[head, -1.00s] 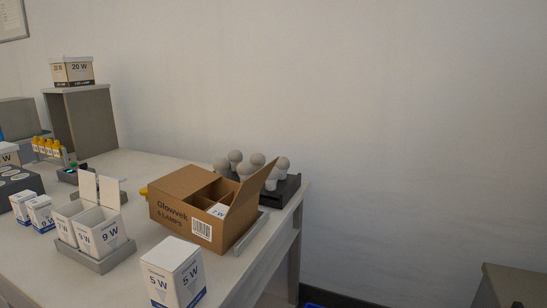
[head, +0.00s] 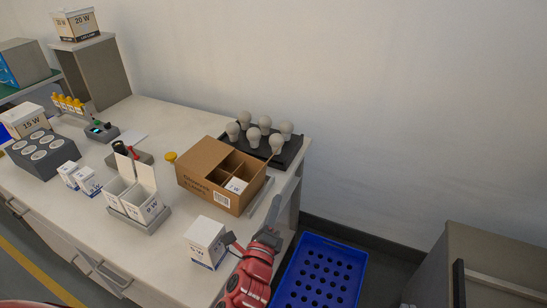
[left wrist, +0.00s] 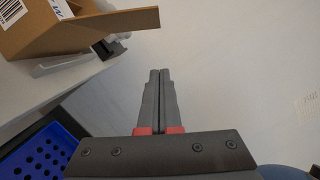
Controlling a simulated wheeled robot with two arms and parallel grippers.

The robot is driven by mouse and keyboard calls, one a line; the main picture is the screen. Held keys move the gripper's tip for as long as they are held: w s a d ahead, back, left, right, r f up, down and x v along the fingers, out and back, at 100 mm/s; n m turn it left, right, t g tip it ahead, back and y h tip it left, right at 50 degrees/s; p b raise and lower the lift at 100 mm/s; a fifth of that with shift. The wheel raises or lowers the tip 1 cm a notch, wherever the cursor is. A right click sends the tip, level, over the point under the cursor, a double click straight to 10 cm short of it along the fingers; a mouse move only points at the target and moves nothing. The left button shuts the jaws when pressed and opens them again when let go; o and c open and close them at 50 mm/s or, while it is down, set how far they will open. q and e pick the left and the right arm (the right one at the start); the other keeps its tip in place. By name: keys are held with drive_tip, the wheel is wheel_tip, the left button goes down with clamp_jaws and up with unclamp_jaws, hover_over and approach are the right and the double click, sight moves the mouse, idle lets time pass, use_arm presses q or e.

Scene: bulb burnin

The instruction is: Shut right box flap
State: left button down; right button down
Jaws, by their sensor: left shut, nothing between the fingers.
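The brown cardboard box (head: 203,187) stands on the bench near its right end. Its left part of the top is covered. Its right flap (head: 262,172) stands up and leans outward, open; it also shows at the upper left of the left wrist view (left wrist: 70,38). Inside are dividers and a small white carton (head: 236,185). My left gripper (head: 274,206) is shut and empty, with its fingers pointing up just right of the box, apart from the flap. In the left wrist view its fingertips (left wrist: 160,73) are together. My right gripper does not show.
A black tray (head: 287,152) with several bulbs stands behind the box. A white 5 W carton (head: 206,243) stands in front, and a grey holder with 9 W cartons (head: 137,214) at left. A blue crate (head: 320,272) is right of the bench.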

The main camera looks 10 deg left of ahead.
use_arm(q)
drive_tip(key=w+a+r+p, duration=0.3)
drive_tip(key=w+p, duration=0.2)
drive_tip(key=w, duration=0.5)
drive_tip(key=shift+w, duration=0.35)
